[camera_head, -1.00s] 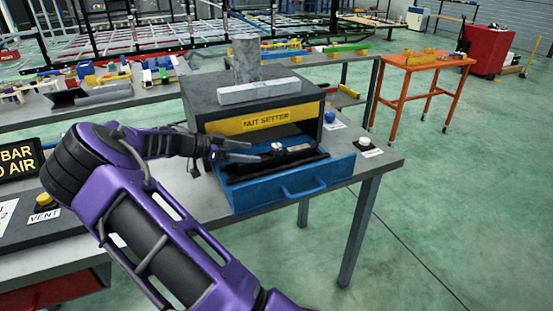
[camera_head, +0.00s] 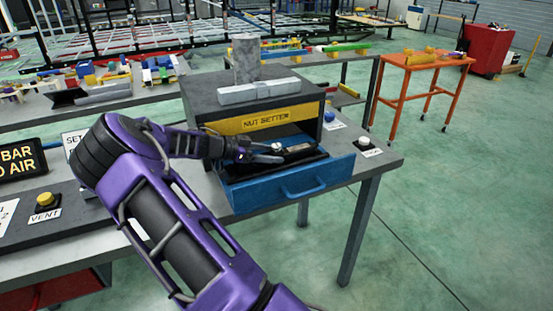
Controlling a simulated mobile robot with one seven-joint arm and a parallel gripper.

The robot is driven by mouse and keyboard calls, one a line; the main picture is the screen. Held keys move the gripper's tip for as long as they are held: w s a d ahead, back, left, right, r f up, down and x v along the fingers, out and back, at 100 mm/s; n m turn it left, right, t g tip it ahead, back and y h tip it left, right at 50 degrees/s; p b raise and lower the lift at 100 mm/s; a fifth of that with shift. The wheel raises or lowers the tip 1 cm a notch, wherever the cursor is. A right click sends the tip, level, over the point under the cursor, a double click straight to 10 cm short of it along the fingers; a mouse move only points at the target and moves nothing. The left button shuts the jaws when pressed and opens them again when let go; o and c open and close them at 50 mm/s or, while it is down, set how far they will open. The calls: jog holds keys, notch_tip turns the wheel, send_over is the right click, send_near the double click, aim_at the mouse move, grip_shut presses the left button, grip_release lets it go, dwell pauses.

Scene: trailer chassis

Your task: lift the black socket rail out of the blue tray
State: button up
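The blue tray (camera_head: 316,184) is an open drawer under the yellow NUT SETTER panel (camera_head: 264,120), with a handle on its front. Inside it lies a dark, long piece that looks like the black socket rail (camera_head: 304,158), with small metallic bits on top. A round silver piece (camera_head: 278,147) shows at its back edge. My gripper (camera_head: 272,157) reaches in from the left, low over the tray, at the rail's left part. Its dark fingers blend with the rail, so I cannot tell whether they touch it or how far they are apart.
A blue button (camera_head: 329,117) and a white button (camera_head: 365,142) sit to the right. Floor beyond the bench front is clear.

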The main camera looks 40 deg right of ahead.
grip_shut()
jog(key=shift+r, duration=0.15)
